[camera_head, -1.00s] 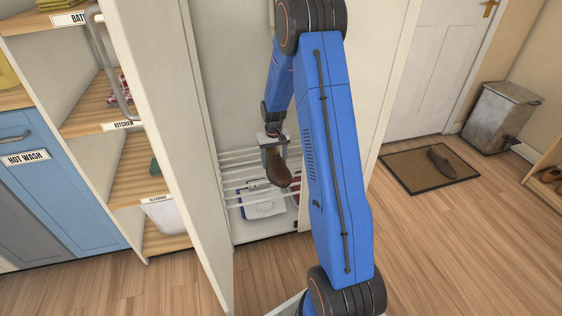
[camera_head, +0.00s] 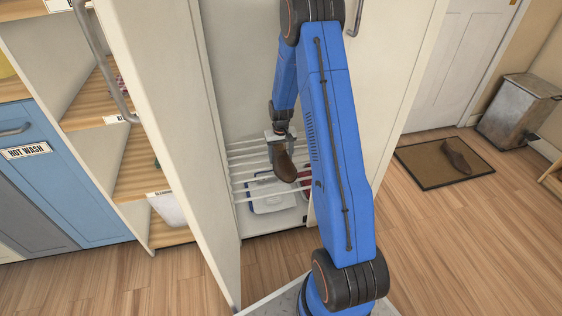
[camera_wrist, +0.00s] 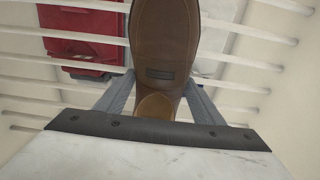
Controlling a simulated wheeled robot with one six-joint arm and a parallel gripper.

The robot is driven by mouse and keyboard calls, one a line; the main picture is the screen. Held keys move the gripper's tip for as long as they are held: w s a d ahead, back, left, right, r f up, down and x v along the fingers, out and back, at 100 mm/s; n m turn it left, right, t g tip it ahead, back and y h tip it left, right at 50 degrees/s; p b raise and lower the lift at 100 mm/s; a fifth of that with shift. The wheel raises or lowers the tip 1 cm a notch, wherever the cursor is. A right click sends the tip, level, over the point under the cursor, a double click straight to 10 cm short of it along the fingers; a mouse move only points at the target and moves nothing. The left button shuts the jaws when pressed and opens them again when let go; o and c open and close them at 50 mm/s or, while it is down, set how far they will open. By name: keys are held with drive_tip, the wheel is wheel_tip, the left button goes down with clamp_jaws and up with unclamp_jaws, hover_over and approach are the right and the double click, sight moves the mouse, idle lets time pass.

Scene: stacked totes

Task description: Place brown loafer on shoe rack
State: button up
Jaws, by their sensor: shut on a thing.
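A brown loafer (camera_head: 284,165) is held in my gripper (camera_head: 280,146) inside the open tall cabinet. The white-barred shoe rack (camera_head: 246,163) lies inside the cabinet around and behind the loafer. Its bars (camera_wrist: 255,85) run along both sides of the shoe in the wrist view. I cannot tell whether the loafer touches the bars. A second brown loafer (camera_head: 457,157) lies on the doormat by the door.
A white-blue box (camera_head: 268,200) and a red case (camera_wrist: 85,40) sit below the rack. The cabinet's open door (camera_head: 165,120) stands at left, beside wooden shelves (camera_head: 135,170). The doormat (camera_head: 425,172) and a metal bin (camera_head: 518,110) are at right. Wood floor is clear in front.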

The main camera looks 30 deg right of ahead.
drive_tip(key=shift+f, duration=1.4)
drive_tip(key=o, duration=1.3)
drive_tip(key=shift+f, duration=0.1)
